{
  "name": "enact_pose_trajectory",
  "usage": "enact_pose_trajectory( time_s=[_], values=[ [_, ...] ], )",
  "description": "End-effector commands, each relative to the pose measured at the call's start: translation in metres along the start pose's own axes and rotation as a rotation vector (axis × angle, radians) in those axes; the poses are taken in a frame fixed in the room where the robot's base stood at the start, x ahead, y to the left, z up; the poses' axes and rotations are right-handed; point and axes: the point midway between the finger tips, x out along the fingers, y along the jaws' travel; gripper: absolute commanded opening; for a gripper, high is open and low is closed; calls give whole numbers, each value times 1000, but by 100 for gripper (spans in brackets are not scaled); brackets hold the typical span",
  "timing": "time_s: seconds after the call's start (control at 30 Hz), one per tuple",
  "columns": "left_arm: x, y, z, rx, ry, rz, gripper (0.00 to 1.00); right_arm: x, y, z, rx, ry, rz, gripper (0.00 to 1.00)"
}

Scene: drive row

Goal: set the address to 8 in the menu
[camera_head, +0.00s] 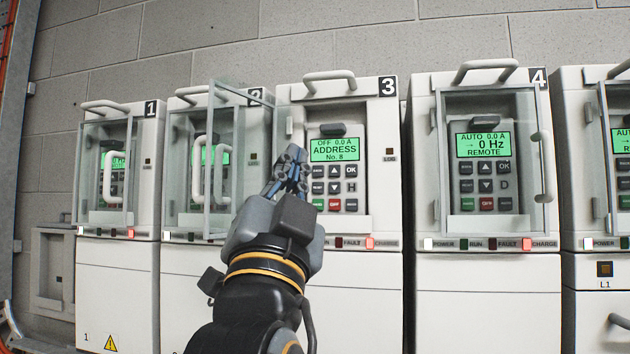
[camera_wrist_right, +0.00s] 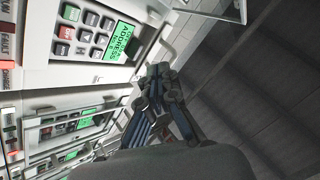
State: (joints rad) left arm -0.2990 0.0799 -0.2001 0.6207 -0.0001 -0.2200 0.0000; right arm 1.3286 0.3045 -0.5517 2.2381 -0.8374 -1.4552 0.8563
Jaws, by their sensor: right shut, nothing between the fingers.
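Drive 3 (camera_head: 352,290) stands in the middle of the row with its keypad uncovered. Its green screen (camera_head: 335,149) reads "OFF 0.0 A ADDRESS No. 8"; it also shows in the right wrist view (camera_wrist_right: 123,37). Its keypad (camera_head: 335,187) has grey keys around up and down arrows, with a green and a red key at the bottom. My right gripper (camera_head: 291,160) is shut and empty, in front of the left edge of the keypad recess, left of the screen. In the right wrist view the fingers (camera_wrist_right: 155,85) are apart from the keys. My left gripper is out of view.
Drive 4 reads "AUTO 0.0 A, 0 Hz, REMOTE". A grey block wall is behind.

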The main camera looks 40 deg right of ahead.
Motion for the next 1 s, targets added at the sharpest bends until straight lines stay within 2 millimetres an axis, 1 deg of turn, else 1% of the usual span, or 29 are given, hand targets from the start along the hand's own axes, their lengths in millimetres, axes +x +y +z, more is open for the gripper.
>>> enact_pose_trajectory(
  time_s=[0.33,0.47,0.57,0.9,0.93,1.0],
  values=[
    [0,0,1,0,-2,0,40,0,0,0,8,0,1,0],
    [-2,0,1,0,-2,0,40,5,3,3,4,0,2,0],
    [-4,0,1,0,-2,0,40,12,8,7,1,2,3,0],
    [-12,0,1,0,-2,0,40,44,32,31,1,0,1,0],
    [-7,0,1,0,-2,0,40,45,35,35,5,-1,2,0],
    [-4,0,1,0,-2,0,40,50,38,39,6,-1,1,0]
  ],
)
